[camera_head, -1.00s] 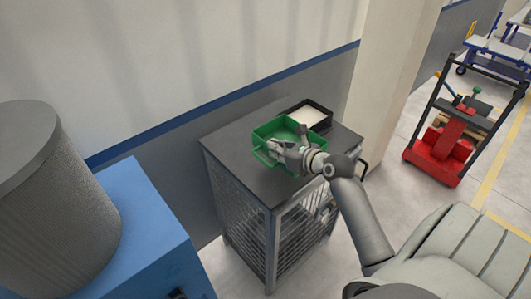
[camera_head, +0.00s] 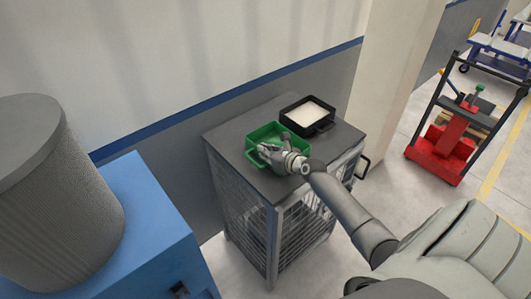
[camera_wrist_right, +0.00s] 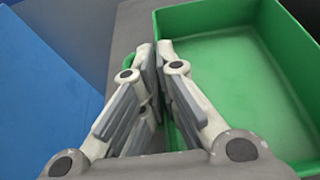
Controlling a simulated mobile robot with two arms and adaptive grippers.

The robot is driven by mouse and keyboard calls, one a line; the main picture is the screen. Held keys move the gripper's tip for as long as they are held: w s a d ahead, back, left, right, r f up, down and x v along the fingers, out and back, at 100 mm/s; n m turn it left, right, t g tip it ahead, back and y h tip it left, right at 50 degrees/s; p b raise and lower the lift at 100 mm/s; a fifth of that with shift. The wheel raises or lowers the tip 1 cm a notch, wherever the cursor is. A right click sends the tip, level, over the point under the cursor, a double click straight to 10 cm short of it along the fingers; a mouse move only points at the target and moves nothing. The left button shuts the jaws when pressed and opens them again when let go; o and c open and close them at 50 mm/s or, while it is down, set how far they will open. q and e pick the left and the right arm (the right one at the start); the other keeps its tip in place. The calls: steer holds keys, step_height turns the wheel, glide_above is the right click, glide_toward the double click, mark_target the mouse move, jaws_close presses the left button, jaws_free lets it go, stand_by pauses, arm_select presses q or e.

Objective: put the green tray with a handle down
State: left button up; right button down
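The green tray (camera_head: 262,133) is level over the dark top of the wire-sided cabinet (camera_head: 233,134). I cannot tell whether its base touches the top. My right gripper (camera_head: 266,150) is at the tray's near side, where its handle is. In the right wrist view the fingers (camera_wrist_right: 155,55) are close together at the wall of the green tray (camera_wrist_right: 230,60). A piece of the green handle shows just left of them, and the rest is hidden. The fingers look shut on the handle. The tray is empty. My left gripper is not in view.
A black tray (camera_head: 324,127) with pale contents stands on the cabinet behind and right of the green one. A blue box (camera_head: 145,230) with a grey cylinder (camera_head: 60,190) is at the left. A red cart (camera_head: 440,150) stands at the right.

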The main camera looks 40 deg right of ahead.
steer(key=shift+f, duration=0.1)
steer(key=c, duration=2.1)
jaws_free()
steer(key=o, duration=0.5)
steer(key=shift+c, duration=0.2)
